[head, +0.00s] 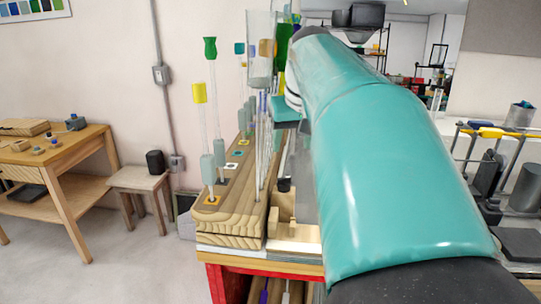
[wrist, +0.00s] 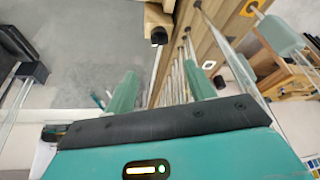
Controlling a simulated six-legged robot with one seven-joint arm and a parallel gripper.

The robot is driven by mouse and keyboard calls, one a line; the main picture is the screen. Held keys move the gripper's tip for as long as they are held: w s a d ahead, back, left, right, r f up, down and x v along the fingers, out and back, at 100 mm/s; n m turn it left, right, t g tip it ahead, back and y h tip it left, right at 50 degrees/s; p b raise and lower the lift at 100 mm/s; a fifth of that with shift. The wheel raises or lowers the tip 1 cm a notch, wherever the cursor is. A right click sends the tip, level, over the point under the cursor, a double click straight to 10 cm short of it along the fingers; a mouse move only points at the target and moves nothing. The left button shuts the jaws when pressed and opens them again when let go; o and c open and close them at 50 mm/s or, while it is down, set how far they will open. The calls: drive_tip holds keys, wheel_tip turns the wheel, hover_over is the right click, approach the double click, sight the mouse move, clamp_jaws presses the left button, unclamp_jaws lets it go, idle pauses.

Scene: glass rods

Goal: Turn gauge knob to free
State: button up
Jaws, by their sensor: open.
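A small black knob (head: 284,185) stands on a pale wooden block beside the rod rack in the head view; it looks like the gauge knob, but I see no markings on it. In the wrist view a black knob (wrist: 158,36) on a wooden piece shows beyond my fingertips, probably the same one. My gripper (wrist: 160,75) is open, its two green fingers apart with nothing held between them. The knob is apart from both fingers. In the head view my teal arm hides most of the gripper.
A wooden rack (head: 232,205) holds upright glass rods with coloured tops, including a yellow top (head: 199,93) and a green top (head: 210,48). Thin rods run close to my fingers in the wrist view. A wooden stool (head: 139,183) and open floor lie left.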

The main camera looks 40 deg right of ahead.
drive_tip(key=shift+v, duration=0.75)
drive_tip(key=c, duration=0.3)
drive_tip(key=shift+d, duration=0.1)
drive_tip(key=shift+c, duration=0.8)
drive_tip(key=n+g+y, duration=0.2)
drive_tip(key=n+y, duration=0.4)
drive_tip(key=n, duration=1.2)
approach(285, 178)
drive_tip(key=x, duration=0.8)
